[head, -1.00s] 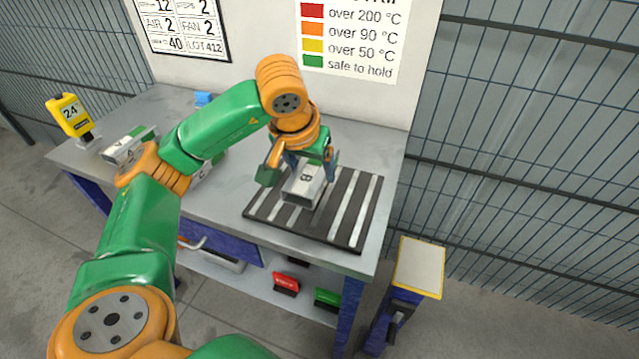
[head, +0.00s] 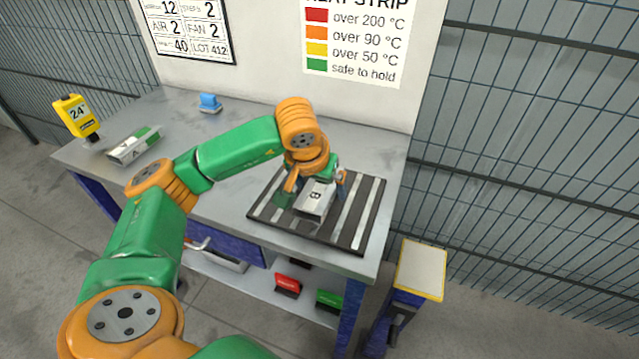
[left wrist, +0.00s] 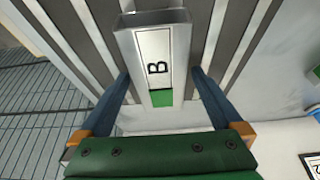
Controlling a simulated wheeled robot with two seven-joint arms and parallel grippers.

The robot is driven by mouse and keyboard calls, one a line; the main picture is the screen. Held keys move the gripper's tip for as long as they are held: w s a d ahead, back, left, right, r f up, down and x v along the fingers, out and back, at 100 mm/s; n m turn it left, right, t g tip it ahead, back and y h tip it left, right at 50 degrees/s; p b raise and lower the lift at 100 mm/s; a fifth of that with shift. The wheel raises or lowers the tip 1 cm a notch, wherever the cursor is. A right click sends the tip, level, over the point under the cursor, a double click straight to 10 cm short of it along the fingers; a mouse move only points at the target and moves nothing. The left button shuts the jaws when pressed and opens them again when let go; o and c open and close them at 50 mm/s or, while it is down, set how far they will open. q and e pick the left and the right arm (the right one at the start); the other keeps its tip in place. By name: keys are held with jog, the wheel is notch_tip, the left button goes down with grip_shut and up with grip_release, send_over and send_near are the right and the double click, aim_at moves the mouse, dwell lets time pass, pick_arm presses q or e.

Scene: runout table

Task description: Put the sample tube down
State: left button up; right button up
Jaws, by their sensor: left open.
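The sample tube (head: 314,198) is a silver rectangular tube with a white label marked B. It lies on the black rack with light bars (head: 362,232) at the right of the table. In the left wrist view the tube (left wrist: 155,62) shows a green patch by its label. My left gripper (head: 318,184) is over the tube, its blue fingers open on either side. In the left wrist view a gap shows between the tube and each finger of the gripper (left wrist: 160,85). The tube's far end is partly hidden by the gripper in the head view. My right gripper is not in view.
Another tube, marked A (head: 133,147), lies on the table (head: 225,205) at left, near a yellow display reading 24 (head: 76,116). A blue object (head: 210,103) stands at the back. A small stand (head: 421,268) is right of the table. A wall and mesh fence stand behind.

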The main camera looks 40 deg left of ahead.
pick_arm(q)
jog(key=shift+r, duration=0.4)
jog(key=p+v, duration=0.2)
jog(key=v, duration=0.9)
jog(key=shift+s+r, duration=0.2)
jog(key=shift+r, duration=0.1)
